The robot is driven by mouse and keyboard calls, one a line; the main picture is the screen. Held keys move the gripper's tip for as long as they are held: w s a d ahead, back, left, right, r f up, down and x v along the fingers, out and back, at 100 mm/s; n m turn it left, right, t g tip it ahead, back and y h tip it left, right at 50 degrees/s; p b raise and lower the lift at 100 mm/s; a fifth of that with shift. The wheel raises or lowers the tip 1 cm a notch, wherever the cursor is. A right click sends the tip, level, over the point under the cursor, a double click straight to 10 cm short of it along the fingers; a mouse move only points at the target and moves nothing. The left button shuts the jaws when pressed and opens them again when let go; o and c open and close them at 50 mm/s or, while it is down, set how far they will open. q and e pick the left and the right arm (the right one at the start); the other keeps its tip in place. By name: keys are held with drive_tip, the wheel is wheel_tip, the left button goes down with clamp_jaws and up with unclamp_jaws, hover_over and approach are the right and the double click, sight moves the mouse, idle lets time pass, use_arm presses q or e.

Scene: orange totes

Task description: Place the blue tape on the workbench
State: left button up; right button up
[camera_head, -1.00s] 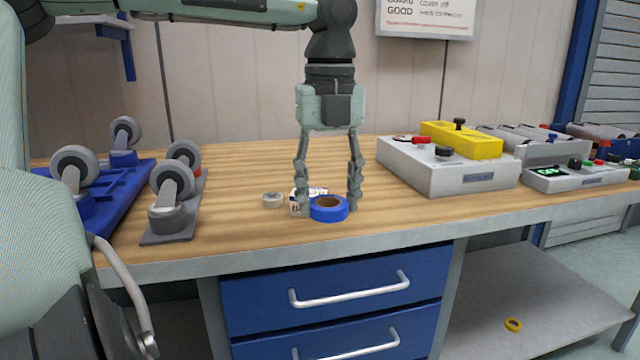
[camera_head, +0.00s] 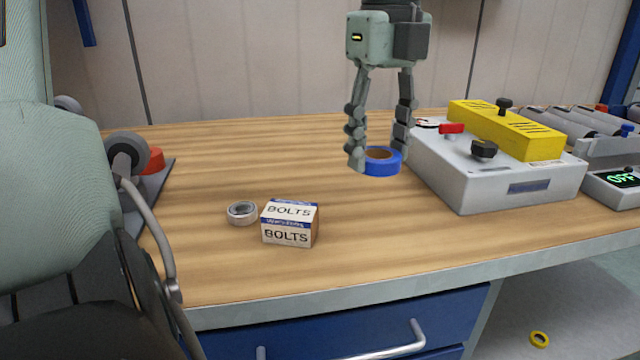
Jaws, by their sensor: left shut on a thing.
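My left gripper (camera_head: 379,160) comes down from the top of the head view. Its fingers are shut around the blue tape (camera_head: 384,168), a flat roll with a brown core. The tape is over the back middle of the workbench (camera_head: 400,225), just left of the grey control box. I cannot tell for sure how high it is above the wooden top. My right gripper is not in view.
A bolts box (camera_head: 289,223) and a silver tape roll (camera_head: 241,212) stand on the front left of the bench. The grey control box (camera_head: 500,180) with a yellow top stands right. Grey casters (camera_head: 128,155) are at left. Yellow tape (camera_head: 539,339) lies lower right.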

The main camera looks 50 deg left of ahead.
use_arm(q)
drive_tip(key=p, duration=0.2)
hover_over(358, 196)
wheel_tip(358, 196, down, 7)
drive_tip(key=shift+r, duration=0.1)
wheel_tip(358, 196, down, 4)
drive_tip(key=shift+f, duration=0.1)
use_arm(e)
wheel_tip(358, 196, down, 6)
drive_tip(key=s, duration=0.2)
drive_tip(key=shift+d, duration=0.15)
use_arm(q)
drive_tip(key=o, duration=1.1)
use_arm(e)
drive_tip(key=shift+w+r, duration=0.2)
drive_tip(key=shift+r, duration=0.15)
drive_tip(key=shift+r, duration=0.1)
